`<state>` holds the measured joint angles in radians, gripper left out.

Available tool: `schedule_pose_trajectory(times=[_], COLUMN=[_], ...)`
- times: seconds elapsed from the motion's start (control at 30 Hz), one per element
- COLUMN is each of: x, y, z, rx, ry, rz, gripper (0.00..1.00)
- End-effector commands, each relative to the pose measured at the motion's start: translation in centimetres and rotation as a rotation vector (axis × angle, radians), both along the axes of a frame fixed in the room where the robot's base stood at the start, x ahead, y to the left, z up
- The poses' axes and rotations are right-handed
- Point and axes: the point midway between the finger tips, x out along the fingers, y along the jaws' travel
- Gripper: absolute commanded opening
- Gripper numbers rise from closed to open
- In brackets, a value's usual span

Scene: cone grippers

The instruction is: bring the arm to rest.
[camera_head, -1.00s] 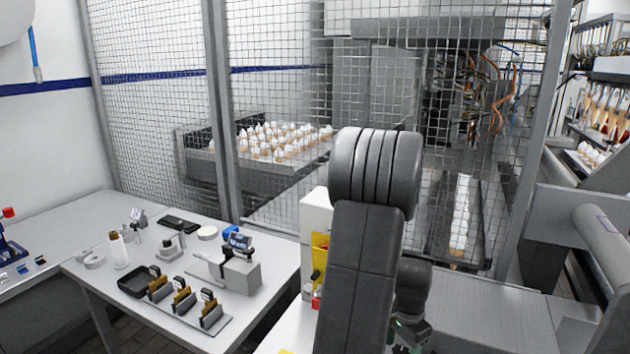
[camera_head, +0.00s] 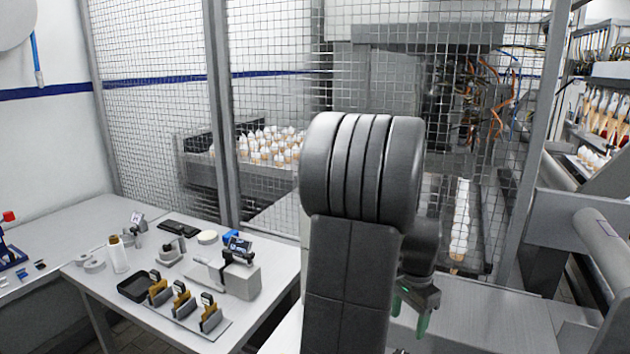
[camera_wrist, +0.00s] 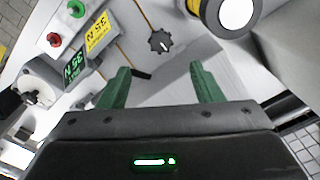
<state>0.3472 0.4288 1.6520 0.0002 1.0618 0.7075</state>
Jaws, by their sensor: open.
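My gripper (camera_head: 410,320) shows at the lower right of my arm in the head view, with green fingers hanging down. In the wrist view its two green fingers (camera_wrist: 160,88) stand well apart with nothing between them. The gripper is open and empty. My dark arm (camera_head: 355,250) rises upright in the middle of the head view and hides part of what is behind it.
A grey table (camera_head: 110,275) at the left bears several small tools and a black tray (camera_head: 134,289). A wire mesh fence (camera_head: 150,130) stands behind. The wrist view shows a panel with a red button (camera_wrist: 54,40), a black knob (camera_wrist: 160,42) and a digital display (camera_wrist: 75,66).

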Motion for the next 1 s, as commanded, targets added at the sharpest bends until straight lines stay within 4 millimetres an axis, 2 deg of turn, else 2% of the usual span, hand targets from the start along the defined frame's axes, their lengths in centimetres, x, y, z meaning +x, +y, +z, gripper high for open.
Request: schedule_pose_trajectory(times=[0.03,0.3,0.57,1.0], x=[-0.1,-0.1,-0.1,0.0], y=[0.0,0.0,0.0,0.0], z=[-1.2,-6.6,-11.4,-10.9], rx=[0.002,0.002,0.002,0.000], ry=[0.005,0.005,0.005,0.000], rz=[0.000,0.001,0.001,0.356], gripper=[0.59,0.59,0.59,0.59])
